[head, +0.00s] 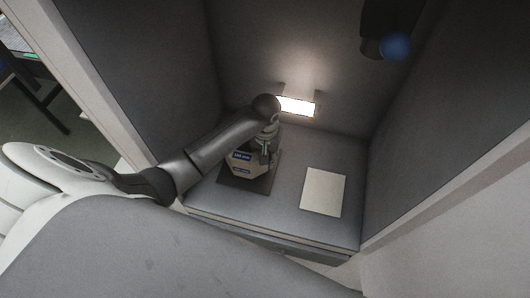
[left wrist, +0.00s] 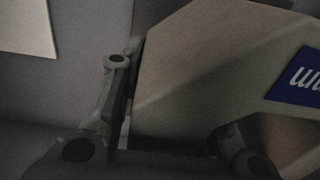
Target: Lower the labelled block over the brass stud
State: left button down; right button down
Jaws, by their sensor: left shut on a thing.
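The labelled block (head: 241,168) is a beige, angular piece with blue labels. It is at the left of the bench inside the booth, above or on a dark square plate (head: 262,186); I cannot tell if they touch. My left gripper (head: 264,153) is shut on the block. In the left wrist view the block (left wrist: 205,60) fills the centre and right, with a finger of the gripper (left wrist: 180,135) along its left side. The brass stud does not show; the block or gripper may hide it.
A cream flat panel (head: 323,192) lies on the bench to the right, with bare grey bench (head: 290,205) between it and the dark plate. Grey walls enclose the bench. A lit lamp (head: 296,106) is at the back wall. A dark cylinder with a blue end (head: 396,46) shows at the upper right.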

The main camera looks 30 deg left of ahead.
pick_arm(q)
jog(key=shift+f+b, duration=0.55)
jog(key=shift+f, duration=1)
jog(key=c, duration=1)
grip_release()
jog(key=shift+s, duration=0.1)
jog(key=shift+s+f, duration=0.1)
jog(key=shift+f, duration=0.05)
jog(key=shift+r+p, duration=1.1)
jog(key=shift+r, duration=3.55)
